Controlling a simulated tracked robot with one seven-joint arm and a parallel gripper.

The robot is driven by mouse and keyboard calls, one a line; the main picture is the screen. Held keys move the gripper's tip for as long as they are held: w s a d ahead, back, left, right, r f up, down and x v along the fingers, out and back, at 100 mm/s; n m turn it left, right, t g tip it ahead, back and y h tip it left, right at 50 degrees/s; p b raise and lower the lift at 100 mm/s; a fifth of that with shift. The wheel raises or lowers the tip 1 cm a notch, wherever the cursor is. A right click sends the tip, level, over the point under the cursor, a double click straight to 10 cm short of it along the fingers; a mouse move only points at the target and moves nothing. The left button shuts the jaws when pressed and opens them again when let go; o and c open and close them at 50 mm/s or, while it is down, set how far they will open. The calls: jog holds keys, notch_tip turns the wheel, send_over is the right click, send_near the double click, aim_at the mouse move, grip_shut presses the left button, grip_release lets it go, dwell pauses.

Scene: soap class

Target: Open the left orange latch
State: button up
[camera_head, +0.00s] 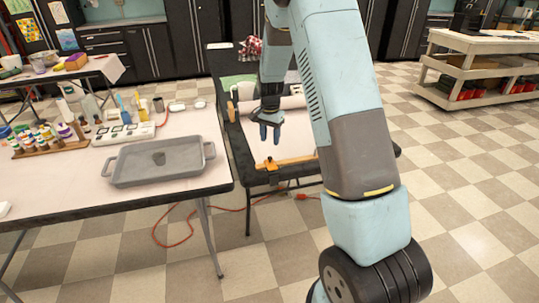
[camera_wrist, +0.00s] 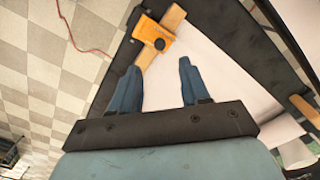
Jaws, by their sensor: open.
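An orange latch (camera_head: 269,164) with a dark round knob sits at the near left corner of the black-framed table in the head view. In the wrist view the latch (camera_wrist: 149,46) lies just beyond my fingertips, and a wooden bar (camera_wrist: 173,17) extends from it along the table edge. My gripper (camera_head: 269,137) is open and empty, pointing down above the table near the latch. In the wrist view the fingers (camera_wrist: 158,65) are apart and the latch lies ahead of the gap, slightly left of centre. I cannot tell whether they touch it. My arm hides the right end of the bar.
The black-framed table (camera_head: 237,150) has a pale sheet on it and a pale roll along its far side. A white table (camera_head: 70,187) at left bears a grey tray (camera_head: 160,162), bottles and a power strip. A red cord (camera_head: 172,240) lies on the floor between tables.

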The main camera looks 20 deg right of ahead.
aim_at(271, 163)
notch_tip(271, 163, down, 8)
jog(key=shift+f, duration=0.15)
dwell(0.4)
grip_shut()
